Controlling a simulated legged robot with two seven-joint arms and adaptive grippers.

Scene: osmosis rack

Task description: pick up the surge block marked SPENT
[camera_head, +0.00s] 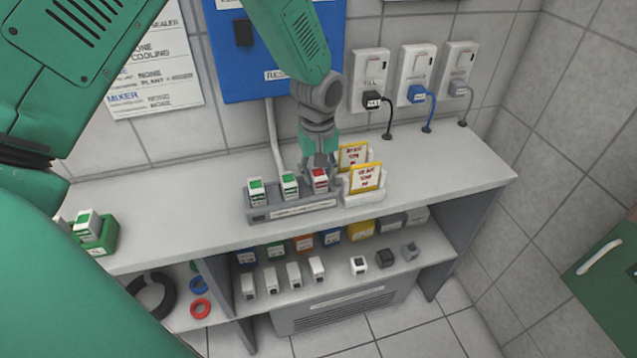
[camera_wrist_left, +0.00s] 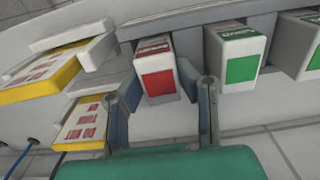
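A white block with a red label (camera_head: 320,180) stands at the right end of a grey rack (camera_head: 292,211) on the upper counter. The red block also shows in the left wrist view (camera_wrist_left: 157,84); its top lettering is too blurred to read surely. Two white blocks with green labels, the near one (camera_head: 289,186) and the far one (camera_head: 256,192), stand left of it in the rack. My left gripper (camera_head: 319,165) is at the red block; in the left wrist view its fingers (camera_wrist_left: 163,115) are apart, one to each side of the block. Contact cannot be told. My right gripper is not in view.
Yellow-framed cards in white holders (camera_head: 365,180) stand close right of the rack. A green holder with a block (camera_head: 95,235) is at the counter's left. Wall outlets with plugs (camera_head: 415,75) are behind. The right part of the counter (camera_head: 450,170) is clear.

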